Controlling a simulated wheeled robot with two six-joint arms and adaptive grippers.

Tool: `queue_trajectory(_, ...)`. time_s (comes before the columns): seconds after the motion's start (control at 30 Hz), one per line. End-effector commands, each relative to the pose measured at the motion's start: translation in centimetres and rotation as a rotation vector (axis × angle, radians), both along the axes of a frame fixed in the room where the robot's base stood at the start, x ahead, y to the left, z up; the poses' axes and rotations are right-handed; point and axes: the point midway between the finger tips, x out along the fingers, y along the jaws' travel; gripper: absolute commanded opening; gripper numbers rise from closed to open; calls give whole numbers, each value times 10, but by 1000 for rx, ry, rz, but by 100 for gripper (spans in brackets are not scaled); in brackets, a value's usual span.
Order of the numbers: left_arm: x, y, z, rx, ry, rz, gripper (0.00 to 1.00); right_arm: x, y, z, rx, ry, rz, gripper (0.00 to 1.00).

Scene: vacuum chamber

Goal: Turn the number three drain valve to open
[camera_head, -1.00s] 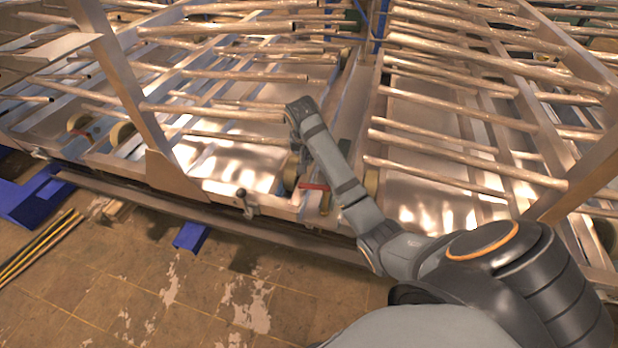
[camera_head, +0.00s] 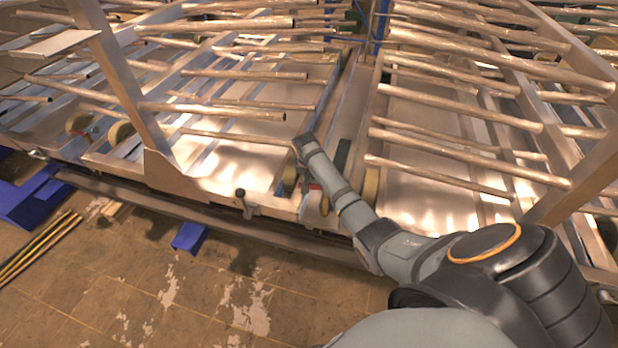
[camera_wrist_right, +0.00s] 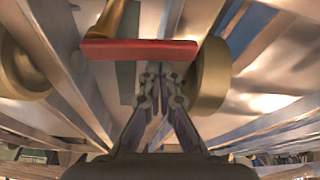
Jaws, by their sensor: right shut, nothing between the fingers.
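A red bar-shaped valve handle (camera_wrist_right: 138,49) lies across the upper part of the right wrist view, with a brass-coloured stem (camera_wrist_right: 113,18) behind it. No number shows on it. My right gripper (camera_wrist_right: 152,76) is shut and empty. Its fingertips are just below the red handle in that view; I cannot tell whether they touch it. In the head view my right arm reaches to the frame's front edge, and its wrist (camera_head: 306,148) covers most of the valve. Only a sliver of red shows beside the arm. My left gripper is not in view.
A brass roller (camera_wrist_right: 209,76) stands close right of the fingers. Long metal tubes (camera_head: 240,74) and a slanted post (camera_head: 122,85) surround the arm. A small dark-knobbed lever (camera_head: 243,203) sits on the front rail. A blue block (camera_head: 190,236) lies on the open floor.

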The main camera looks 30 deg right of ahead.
Motion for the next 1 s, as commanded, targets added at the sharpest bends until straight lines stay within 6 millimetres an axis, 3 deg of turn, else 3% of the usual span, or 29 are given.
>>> queue_trajectory(0.73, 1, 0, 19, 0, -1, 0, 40, -6, 1, 2, 0, 1, 83, 0)
queue_trajectory(1.0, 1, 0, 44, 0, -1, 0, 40, -15, 0, 6, 0, 4, 178, 0)
